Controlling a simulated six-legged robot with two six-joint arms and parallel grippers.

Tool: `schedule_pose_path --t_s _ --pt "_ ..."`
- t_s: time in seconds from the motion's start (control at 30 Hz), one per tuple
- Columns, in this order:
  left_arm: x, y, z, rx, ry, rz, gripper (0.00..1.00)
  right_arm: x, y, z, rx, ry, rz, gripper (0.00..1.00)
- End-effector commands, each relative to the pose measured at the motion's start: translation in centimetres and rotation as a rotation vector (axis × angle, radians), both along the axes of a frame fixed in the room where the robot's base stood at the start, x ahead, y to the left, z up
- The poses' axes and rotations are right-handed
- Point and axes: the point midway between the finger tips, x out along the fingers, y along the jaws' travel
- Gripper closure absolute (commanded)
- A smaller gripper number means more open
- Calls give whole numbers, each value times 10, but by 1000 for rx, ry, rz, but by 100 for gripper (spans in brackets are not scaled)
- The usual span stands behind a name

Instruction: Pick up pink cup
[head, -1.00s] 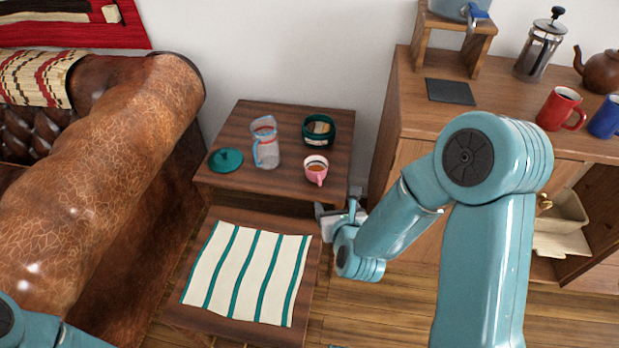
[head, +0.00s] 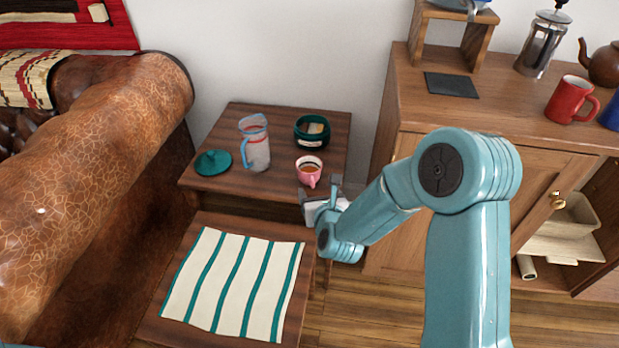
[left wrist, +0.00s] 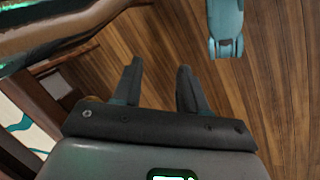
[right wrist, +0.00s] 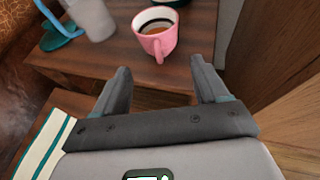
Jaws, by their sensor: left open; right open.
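The pink cup (head: 309,171) stands upright near the front right of the dark wooden side table (head: 225,186), with brown liquid inside. In the right wrist view the pink cup (right wrist: 156,36) is just beyond the fingertips, its handle facing me. My right gripper (head: 321,190) is close to the cup at the table's front right edge. In its wrist view the right gripper (right wrist: 160,78) is open, empty and not touching the cup. My left gripper (left wrist: 158,68) is open and empty above the wooden floor; it is outside the head view.
A lower table with a striped cloth (head: 232,283) is in front. The leather sofa (head: 95,160) is left, the wooden cabinet (head: 480,135) right.

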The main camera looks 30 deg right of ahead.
Motion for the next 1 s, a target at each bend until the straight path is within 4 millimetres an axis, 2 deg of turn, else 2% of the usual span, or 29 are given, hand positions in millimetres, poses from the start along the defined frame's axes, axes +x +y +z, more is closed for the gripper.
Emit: schedule_pose_path --t_s 0.1,0.33,0.6,0.87,0.9,0.97,1.0 --pt "0 0 -3 0 0 0 57 19 -7 -9 -1 -1 0 27" --pt "0 0 -6 0 0 0 57 36 -12 -17 -1 0 1 27" --pt "0 0 -13 0 0 0 57 71 -21 -35 0 0 2 27" --pt "0 0 -12 0 0 0 57 76 -22 -35 0 0 2 27" --pt "0 0 -12 0 0 0 57 76 -22 -35 0 0 2 30" --pt "0 0 -12 0 0 0 57 75 -22 -35 0 0 2 50" --pt "0 0 -12 0 0 0 57 75 -22 -35 0 0 2 63"
